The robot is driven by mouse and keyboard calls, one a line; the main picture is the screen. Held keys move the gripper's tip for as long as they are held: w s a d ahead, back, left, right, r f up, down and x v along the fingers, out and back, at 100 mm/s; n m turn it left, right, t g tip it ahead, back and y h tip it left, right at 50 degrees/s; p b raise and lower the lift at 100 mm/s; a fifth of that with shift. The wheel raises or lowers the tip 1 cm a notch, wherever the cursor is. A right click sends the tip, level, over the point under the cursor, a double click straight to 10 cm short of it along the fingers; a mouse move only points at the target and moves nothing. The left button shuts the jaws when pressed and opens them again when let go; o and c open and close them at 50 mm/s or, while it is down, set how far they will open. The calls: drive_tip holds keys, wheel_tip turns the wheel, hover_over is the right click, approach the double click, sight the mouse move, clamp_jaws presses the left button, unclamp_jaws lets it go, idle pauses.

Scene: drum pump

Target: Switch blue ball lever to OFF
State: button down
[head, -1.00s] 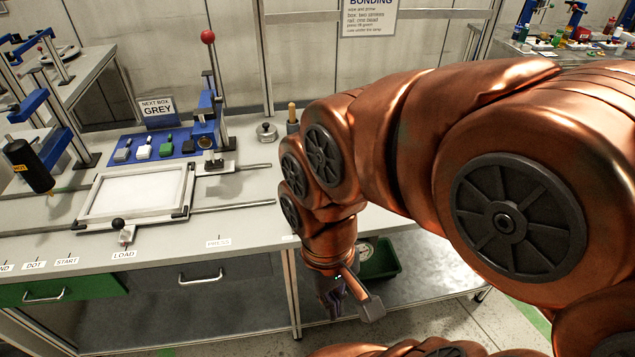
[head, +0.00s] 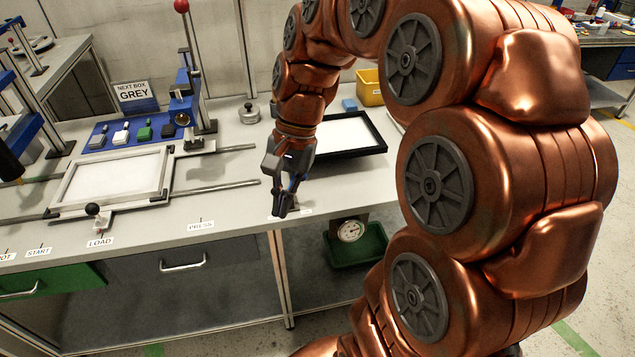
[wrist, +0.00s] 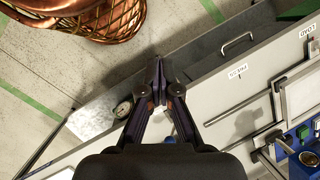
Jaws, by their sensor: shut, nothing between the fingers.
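I cannot make out a blue ball lever or an OFF mark in either view. A lever with a red ball (head: 181,6) stands on the blue press at the back of the bench, and a black ball knob (head: 92,209) sits at the front of the white-framed slide. My gripper (head: 281,211) points down at the bench's front edge, right of the PRESS label (head: 201,226). Its fingers are shut and empty. In the wrist view the closed fingertips (wrist: 158,70) are over the front edge, apart from any lever.
A black-rimmed tray (head: 372,151) and a yellow bin (head: 369,88) are on the bench behind my gripper. A dial gauge (head: 351,231) and a green bin (head: 357,252) are below the bench top. A metal weight (head: 249,114) stands near the back.

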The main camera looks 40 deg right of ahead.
drive_tip(key=w+d+f+m+t+y+b, duration=0.1)
drive_tip(key=w+d+f+m+b, duration=0.1)
drive_tip(key=d+m, duration=0.3)
drive_tip(key=w+d+f+m+t+y+b, duration=0.1)
drive_tip(key=w+d+f+m+t+b, duration=0.1)
drive_tip(key=d, duration=1.1)
drive_tip(key=w+d+f+m+t+y+b, duration=0.1)
drive_tip(key=w+d+f+m+b, duration=0.3)
drive_tip(key=d, duration=0.5)
drive_tip(key=w+m, duration=0.2)
drive_tip(key=m, duration=0.1)
drive_tip(key=shift+d+f+m+t, duration=0.25)
drive_tip(key=shift+f+m+t, duration=0.05)
drive_tip(key=shift+m+t, duration=0.1)
drive_tip(key=shift+w+a+f, duration=0.1)
drive_tip(key=shift+f, duration=0.05)
drive_tip(key=p+x, duration=0.1)
drive_tip(key=x, duration=0.8)
drive_tip(key=shift+a, duration=0.2)
drive_tip(key=shift+w+a+r+p, duration=0.35)
drive_tip(key=shift+w+a, duration=0.2)
drive_tip(key=shift+a, duration=0.25)
drive_tip(key=shift+w+a+r+p, duration=0.3)
drive_tip(key=shift+w+a, duration=0.25)
drive_tip(key=shift+a, duration=0.25)
drive_tip(key=shift+r, duration=0.1)
